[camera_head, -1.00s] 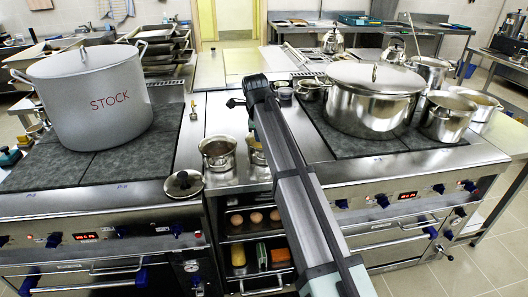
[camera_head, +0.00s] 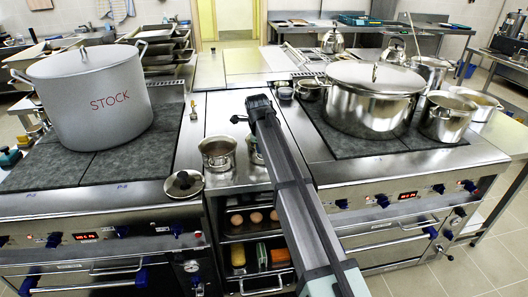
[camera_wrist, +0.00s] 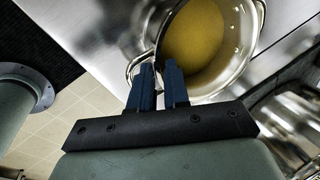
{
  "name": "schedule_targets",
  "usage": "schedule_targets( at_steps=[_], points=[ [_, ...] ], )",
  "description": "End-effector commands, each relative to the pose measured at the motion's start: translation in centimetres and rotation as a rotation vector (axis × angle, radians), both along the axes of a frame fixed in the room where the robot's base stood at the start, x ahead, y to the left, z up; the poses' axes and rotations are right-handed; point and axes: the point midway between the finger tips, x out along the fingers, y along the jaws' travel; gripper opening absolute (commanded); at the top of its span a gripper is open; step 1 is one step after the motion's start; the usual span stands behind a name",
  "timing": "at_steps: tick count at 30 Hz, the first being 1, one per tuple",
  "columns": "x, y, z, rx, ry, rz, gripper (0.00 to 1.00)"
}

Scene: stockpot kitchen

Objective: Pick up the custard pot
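The custard pot (camera_wrist: 207,38) is a small steel pot with yellow content, at the top of the wrist view. A looped metal handle (camera_wrist: 134,68) shows on its left side. My gripper (camera_wrist: 160,78) points at the pot's near rim, its two blue fingers apart with a narrow gap between them. The fingers overlap the rim and handle in the picture; I cannot tell whether they touch.
Another small pot (camera_head: 217,153) stands left of the arm, with a loose lid (camera_head: 184,184) near the front edge. A large STOCK pot (camera_head: 92,100) stands on the left hob. A lidded pot (camera_head: 372,100) and several smaller pots crowd the right hob.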

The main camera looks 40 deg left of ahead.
Motion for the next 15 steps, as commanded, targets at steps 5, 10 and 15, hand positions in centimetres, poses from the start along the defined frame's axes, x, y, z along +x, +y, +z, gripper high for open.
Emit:
schedule_targets(
  at_steps=[5,10,15],
  points=[
    [-0.01,-0.01,0.04,0.0,0.0,0.0,0.07],
    [-0.02,-0.01,0.04,0.0,0.0,0.0,0.0],
    [-0.03,-0.02,0.05,0.0,0.0,0.0,0.0]
  ],
)
